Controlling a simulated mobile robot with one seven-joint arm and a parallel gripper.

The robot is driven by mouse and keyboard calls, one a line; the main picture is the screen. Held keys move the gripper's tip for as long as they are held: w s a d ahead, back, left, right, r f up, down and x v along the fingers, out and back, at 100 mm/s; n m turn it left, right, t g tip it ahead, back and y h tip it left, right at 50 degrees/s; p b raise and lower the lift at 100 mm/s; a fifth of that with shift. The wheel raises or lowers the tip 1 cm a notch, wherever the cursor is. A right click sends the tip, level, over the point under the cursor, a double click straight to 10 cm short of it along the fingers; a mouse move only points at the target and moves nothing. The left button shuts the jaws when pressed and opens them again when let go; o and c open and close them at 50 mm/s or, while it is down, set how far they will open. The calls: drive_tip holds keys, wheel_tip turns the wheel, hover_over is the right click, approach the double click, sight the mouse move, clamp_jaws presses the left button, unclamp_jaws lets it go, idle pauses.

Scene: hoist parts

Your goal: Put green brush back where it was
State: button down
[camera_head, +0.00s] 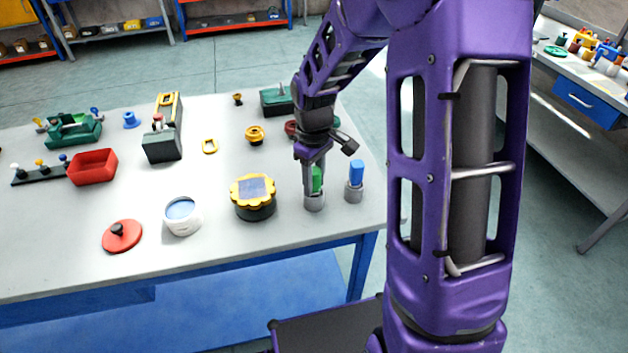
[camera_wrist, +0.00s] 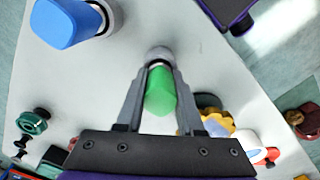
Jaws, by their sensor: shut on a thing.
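The green brush (camera_head: 317,180) is upright between the fingers of my gripper (camera_head: 314,188), near the table's right front corner. A grey cup-like holder (camera_head: 314,203) is directly below it; I cannot tell how deep the brush sits in it. In the wrist view my gripper (camera_wrist: 160,72) is shut on the green brush (camera_wrist: 160,95), with the holder's grey rim (camera_wrist: 158,53) just past the fingertips. A blue brush (camera_head: 357,172) stands in a similar grey holder (camera_head: 354,194) to the right. It also shows in the wrist view (camera_wrist: 65,22).
A yellow-rimmed black round part (camera_head: 254,209) is close to the left of my gripper. A white bowl (camera_head: 182,217), red lid (camera_head: 121,236) and red tray (camera_head: 92,167) lie farther left on the grey table (camera_head: 60,230). A green-black box (camera_head: 277,101) is behind.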

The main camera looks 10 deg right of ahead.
drive_tip(key=shift+f, duration=0.1)
drive_tip(key=c, duration=0.5)
unclamp_jaws()
wheel_tip(320, 180, up, 12)
drive_tip(key=shift+r+p, duration=0.15)
drive_tip(key=shift+p, duration=0.5)
